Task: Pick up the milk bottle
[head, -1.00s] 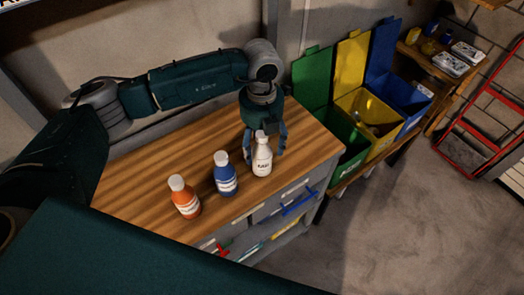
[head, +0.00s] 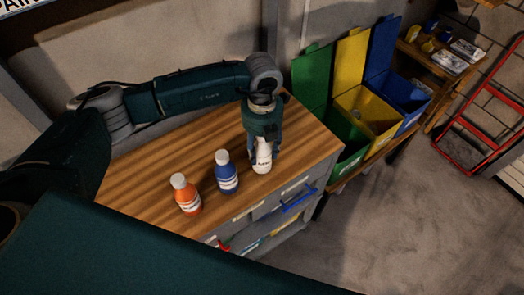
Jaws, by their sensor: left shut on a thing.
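The white milk bottle (head: 263,161) stands upright on the wooden top of the cabinet, near its right front edge. The bottle's lower part with a dark label shows below the fingers. I cannot tell whether its base touches the wood. My right gripper is not in view.
A blue bottle (head: 227,176) and an orange bottle (head: 187,196) stand to the left on the wooden top (head: 150,180). Green, yellow and blue bins (head: 378,118) stand to the right. A red hand truck (head: 484,115) leans farther right. The back of the top is clear.

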